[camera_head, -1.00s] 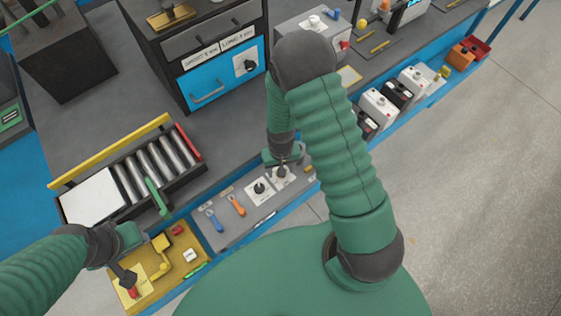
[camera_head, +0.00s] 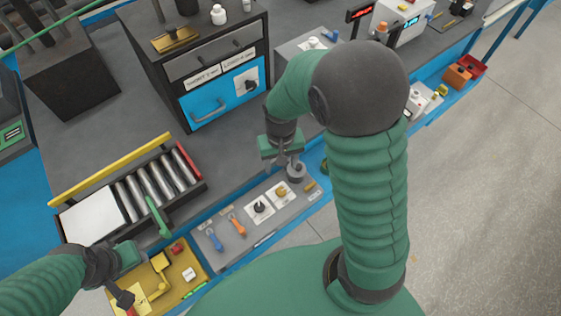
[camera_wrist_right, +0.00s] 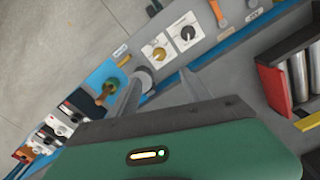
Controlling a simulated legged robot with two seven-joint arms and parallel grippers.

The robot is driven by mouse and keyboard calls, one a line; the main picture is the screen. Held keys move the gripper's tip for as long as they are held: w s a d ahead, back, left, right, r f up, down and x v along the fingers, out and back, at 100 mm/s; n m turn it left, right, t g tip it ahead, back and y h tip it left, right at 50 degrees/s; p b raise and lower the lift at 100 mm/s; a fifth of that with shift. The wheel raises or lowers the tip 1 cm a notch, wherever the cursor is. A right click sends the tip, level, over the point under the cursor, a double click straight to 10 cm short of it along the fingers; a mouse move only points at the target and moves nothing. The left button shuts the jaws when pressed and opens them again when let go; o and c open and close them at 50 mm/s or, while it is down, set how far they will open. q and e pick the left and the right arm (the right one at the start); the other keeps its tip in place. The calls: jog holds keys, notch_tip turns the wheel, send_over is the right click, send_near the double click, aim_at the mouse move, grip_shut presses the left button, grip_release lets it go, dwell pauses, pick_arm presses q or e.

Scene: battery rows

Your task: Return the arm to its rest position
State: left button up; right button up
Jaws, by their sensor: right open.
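My right arm reaches over the bench, and its gripper (camera_head: 284,160) hangs above the far end of the grey control panel (camera_head: 240,232). In the right wrist view, this gripper (camera_wrist_right: 165,76) has its two fingers apart with nothing held between them. A round grey knob (camera_wrist_right: 144,75) shows close to one fingertip; I cannot tell whether they touch. A yellow-knobbed dial (camera_wrist_right: 158,53) and a black-knobbed dial (camera_wrist_right: 185,37) lie beyond the fingers. My left gripper (camera_head: 122,297) is over the yellow tray (camera_head: 198,285); its jaw state is unclear.
A roller rack (camera_head: 185,196) with a yellow bar stands left of the panel. A cabinet with a blue drawer (camera_head: 208,108) stands behind. Blue (camera_head: 214,240) and orange (camera_head: 238,227) handles stand on the panel. The floor at right is clear.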

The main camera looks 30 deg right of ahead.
jog(key=s+a+r+n+t, duration=0.2)
jog(key=s+a+r+n, duration=0.1)
jog(key=s+a+r, duration=0.1)
jog(key=shift+s+a+n+t, duration=0.2)
jog(key=shift+s+n+t, duration=0.1)
jog(key=shift+s+n, duration=0.15)
jog(key=shift+s, duration=0.15)
jog(key=shift+a, duration=0.1)
dwell(0.4)
